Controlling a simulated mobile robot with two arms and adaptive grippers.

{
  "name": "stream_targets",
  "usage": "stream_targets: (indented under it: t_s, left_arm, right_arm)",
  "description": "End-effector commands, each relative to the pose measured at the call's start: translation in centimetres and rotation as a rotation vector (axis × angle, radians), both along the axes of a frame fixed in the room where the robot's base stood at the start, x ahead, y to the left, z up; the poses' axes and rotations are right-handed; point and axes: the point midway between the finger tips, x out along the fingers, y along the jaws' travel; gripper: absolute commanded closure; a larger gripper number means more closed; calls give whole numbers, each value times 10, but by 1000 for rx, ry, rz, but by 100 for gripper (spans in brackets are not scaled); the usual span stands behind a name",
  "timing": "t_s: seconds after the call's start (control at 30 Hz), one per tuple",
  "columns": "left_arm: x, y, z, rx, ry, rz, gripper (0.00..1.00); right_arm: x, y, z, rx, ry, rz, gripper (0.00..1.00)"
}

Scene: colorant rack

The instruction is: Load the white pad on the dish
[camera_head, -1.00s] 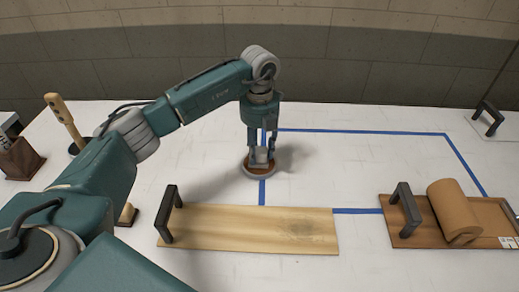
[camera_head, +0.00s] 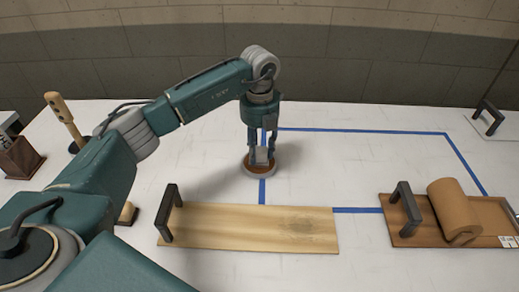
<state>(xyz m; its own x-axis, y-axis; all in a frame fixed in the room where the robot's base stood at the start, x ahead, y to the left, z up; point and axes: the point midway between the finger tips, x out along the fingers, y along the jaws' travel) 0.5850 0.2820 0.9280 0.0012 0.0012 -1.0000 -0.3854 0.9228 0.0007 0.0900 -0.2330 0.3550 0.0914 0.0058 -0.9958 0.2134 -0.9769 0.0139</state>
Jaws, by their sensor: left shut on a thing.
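The white pad (camera_head: 261,156) is a small pale block between the fingers of my left gripper (camera_head: 261,160). My left gripper points straight down and is shut on the pad. Directly below is the dish (camera_head: 258,173), a small round brown dish with a paler rim, standing on the left line of the blue tape outline. The pad is over or inside the dish; I cannot tell whether it touches the dish's floor. The fingers hide part of the pad and the dish. My right gripper does not show.
A wooden board (camera_head: 250,236) with a black handle (camera_head: 169,213) lies in front of the dish. A brown tray (camera_head: 490,212) with a tan roll (camera_head: 453,210) is at the right. A wooden holder (camera_head: 19,159) stands at the far left. The blue tape (camera_head: 360,131) area is mostly clear.

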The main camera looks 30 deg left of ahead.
Motion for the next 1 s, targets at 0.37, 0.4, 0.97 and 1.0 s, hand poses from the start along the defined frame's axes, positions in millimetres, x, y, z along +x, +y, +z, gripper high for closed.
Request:
stream_targets:
  t_s: [0.37,0.4,0.97,1.0]
  left_arm:
    - [-1,0,8,0,2,-1,84]
    - [0,0,12,1,1,-1,84]
    - [0,0,58,0,0,0,84]
    - [0,0,61,0,0,0,84]
  right_arm:
    - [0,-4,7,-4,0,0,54]
    - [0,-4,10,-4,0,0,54]
    - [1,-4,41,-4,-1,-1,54]
    - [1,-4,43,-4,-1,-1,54]
